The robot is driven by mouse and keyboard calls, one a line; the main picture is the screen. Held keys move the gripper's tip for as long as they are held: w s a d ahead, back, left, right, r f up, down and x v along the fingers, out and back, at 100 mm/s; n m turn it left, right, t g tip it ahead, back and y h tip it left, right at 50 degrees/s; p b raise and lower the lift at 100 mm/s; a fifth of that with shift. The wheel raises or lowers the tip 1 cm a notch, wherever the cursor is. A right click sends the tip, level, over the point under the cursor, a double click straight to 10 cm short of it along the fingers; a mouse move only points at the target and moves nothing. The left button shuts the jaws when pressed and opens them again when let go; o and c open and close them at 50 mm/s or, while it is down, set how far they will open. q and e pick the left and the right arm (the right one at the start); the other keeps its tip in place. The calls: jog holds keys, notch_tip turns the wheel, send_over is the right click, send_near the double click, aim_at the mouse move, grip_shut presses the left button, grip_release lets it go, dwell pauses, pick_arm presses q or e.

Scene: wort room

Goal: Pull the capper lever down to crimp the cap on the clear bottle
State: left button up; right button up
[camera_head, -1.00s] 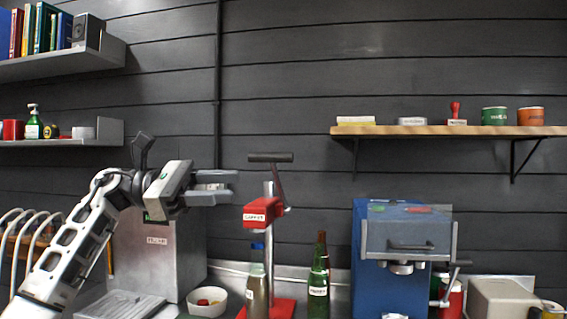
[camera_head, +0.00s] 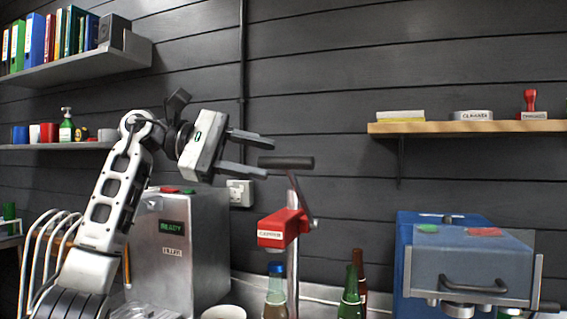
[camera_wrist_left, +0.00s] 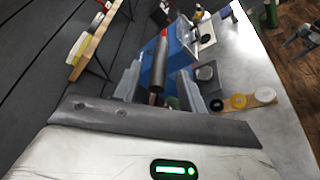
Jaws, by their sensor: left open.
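The capper has a red head (camera_head: 284,230) on a metal post, with a dark lever handle (camera_head: 287,162) raised above it. A bottle with a blue cap (camera_head: 276,268) stands beneath the red head; its lower part is cut off. My left gripper (camera_head: 268,156) is open, its fingertips at the left end of the handle and level with it. In the left wrist view the dark handle (camera_wrist_left: 159,62) appears between the two open fingers, with no grip on it. My right gripper is not in view.
A green bottle (camera_head: 350,298) and a brown one stand right of the capper. A blue machine (camera_head: 470,262) is further right. A steel box marked READY (camera_head: 182,250) stands behind my left arm. A wooden shelf (camera_head: 470,127) hangs at right.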

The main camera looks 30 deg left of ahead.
aim_at(267, 159)
pick_arm(q)
jog(key=x, duration=0.4)
jog(key=shift+w+d, duration=0.25)
jog(key=shift+d, duration=0.1)
jog(key=shift+f, duration=0.1)
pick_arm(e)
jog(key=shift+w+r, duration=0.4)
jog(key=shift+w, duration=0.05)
